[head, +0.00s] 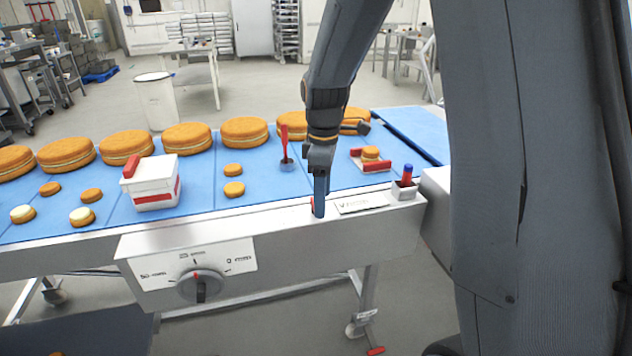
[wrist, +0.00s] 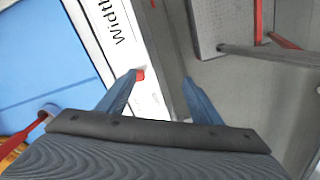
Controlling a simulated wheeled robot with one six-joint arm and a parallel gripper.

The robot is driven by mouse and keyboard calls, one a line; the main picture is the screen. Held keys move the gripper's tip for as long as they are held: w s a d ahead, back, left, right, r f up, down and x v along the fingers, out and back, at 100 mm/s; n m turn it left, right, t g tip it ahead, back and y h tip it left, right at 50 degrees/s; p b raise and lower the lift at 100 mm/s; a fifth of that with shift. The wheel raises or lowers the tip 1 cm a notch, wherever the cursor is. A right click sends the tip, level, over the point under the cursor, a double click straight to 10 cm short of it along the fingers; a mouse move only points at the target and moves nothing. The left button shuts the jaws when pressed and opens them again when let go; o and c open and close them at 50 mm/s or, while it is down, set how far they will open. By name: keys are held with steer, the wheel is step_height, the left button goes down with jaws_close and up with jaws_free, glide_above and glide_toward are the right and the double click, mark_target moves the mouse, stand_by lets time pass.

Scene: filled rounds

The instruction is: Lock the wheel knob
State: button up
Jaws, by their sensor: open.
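A round grey dial knob (head: 200,288) with a red mark sits on a white-labelled panel on the conveyor's front. A caster wheel (head: 361,322) stands under the frame, with a red tab (head: 375,351) near it on the floor side. I cannot tell which of these is the wheel knob. My gripper (head: 319,208) points down at the conveyor's front rail, right of the dial, open and empty. In the wrist view a small red piece (wrist: 140,75) on the white rail lies beside the left fingertip of my gripper (wrist: 160,80); the right finger is over the grey floor.
Large filled rounds (head: 187,138) line the back of the blue belt (head: 100,217). A white box (head: 150,182) with red parts and several small rounds stand on it. A holder with a red and blue piece (head: 406,180) stands at the right. Open floor lies in front.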

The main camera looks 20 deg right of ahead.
steer(key=w+r+n+p, duration=0.1)
steer(key=w, duration=0.1)
steer(key=w+r+n+p, duration=0.1)
steer(key=n, duration=0.1)
steer(key=w+r+n+p, duration=0.1)
steer(key=w+n, duration=0.1)
steer(key=shift+w, duration=0.3)
steer(key=shift+w+f, duration=0.1)
steer(key=shift+f, duration=0.15)
step_height(320, 180, down, 7)
steer(key=shift+f+p, duration=0.2)
steer(key=shift+p, duration=1)
steer(key=c, duration=1.1)
